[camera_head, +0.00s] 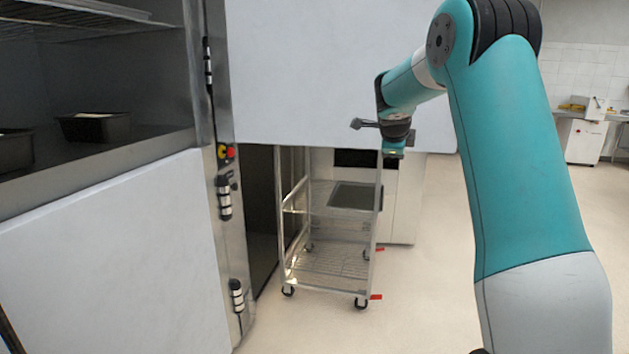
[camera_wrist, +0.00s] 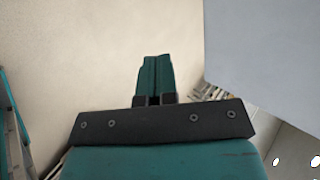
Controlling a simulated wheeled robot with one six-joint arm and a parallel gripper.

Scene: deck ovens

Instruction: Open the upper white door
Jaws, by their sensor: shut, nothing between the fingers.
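The upper white door (camera_head: 320,70) stands swung wide open on the hinges of the steel post, and its compartment at the left is uncovered. The door's lower edge hangs above the floor. In the wrist view a pale flat panel, seemingly this door (camera_wrist: 265,50), fills the upper right. My gripper (camera_head: 393,150) is in front of the door's lower right part in the head view. In the wrist view its teal fingers (camera_wrist: 155,62) are together and empty, to the left of the panel; a gap shows between them and it. No handle of the door is visible.
A lower white door (camera_head: 110,260) is closed at the left. Dark pans (camera_head: 92,126) sit in the open compartment. A wire rack trolley (camera_head: 325,262) stands beyond the steel post (camera_head: 212,150). The floor (camera_head: 420,300) right of the trolley is clear.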

